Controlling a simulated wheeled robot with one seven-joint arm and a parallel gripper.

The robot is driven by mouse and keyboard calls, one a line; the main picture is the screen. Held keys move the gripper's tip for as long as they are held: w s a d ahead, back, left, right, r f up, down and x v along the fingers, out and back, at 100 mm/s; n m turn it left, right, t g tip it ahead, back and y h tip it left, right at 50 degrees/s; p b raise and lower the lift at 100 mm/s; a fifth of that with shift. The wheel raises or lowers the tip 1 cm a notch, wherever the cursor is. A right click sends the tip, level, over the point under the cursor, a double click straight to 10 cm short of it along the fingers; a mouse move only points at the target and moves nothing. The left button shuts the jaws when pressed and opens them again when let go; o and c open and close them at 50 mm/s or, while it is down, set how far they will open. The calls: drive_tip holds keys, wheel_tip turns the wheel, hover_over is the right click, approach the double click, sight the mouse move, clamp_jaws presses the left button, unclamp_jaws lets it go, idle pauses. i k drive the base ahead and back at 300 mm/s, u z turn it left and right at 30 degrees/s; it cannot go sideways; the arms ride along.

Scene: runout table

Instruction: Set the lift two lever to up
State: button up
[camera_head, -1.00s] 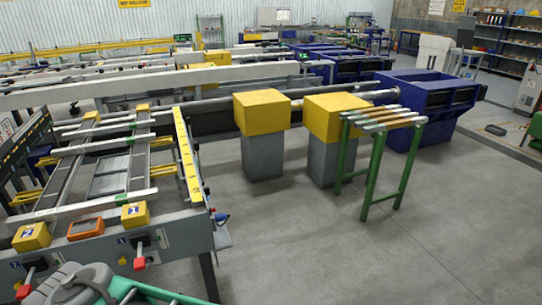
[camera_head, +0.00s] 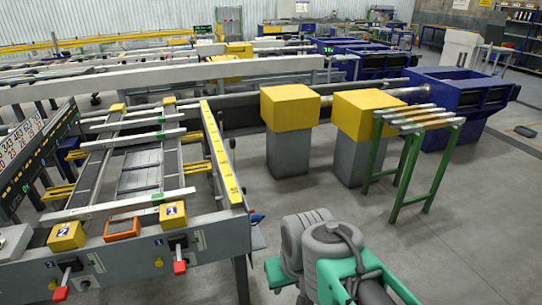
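Two levers with red handles hang on the grey front panel (camera_head: 120,260) of the runout table at lower left. The left lever (camera_head: 62,285) and the right lever (camera_head: 179,262) both have their red ends low, pointing down. Small blue number plates sit beside them, too small to read surely, so I cannot tell which lever is lift two. Yellow blocks with number labels stand above, the left block (camera_head: 67,236) and the right block (camera_head: 173,214). My grey and green arm shows at bottom centre, right of the panel and apart from the levers. My gripper is not visible.
An orange-framed device (camera_head: 122,229) lies between the yellow blocks. The table's yellow rail (camera_head: 222,160) runs away from me. Two yellow-topped grey pedestals (camera_head: 290,108) and a green roller stand (camera_head: 408,160) stand to the right. Grey floor (camera_head: 470,255) is open at right.

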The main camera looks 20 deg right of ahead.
sight(232, 141)
drive_tip(key=z, duration=1.3)
drive_tip(key=i, duration=2.8)
drive_tip(key=u, duration=3.7)
drive_tip(key=i, duration=0.5)
drive_tip(key=u, duration=0.05)
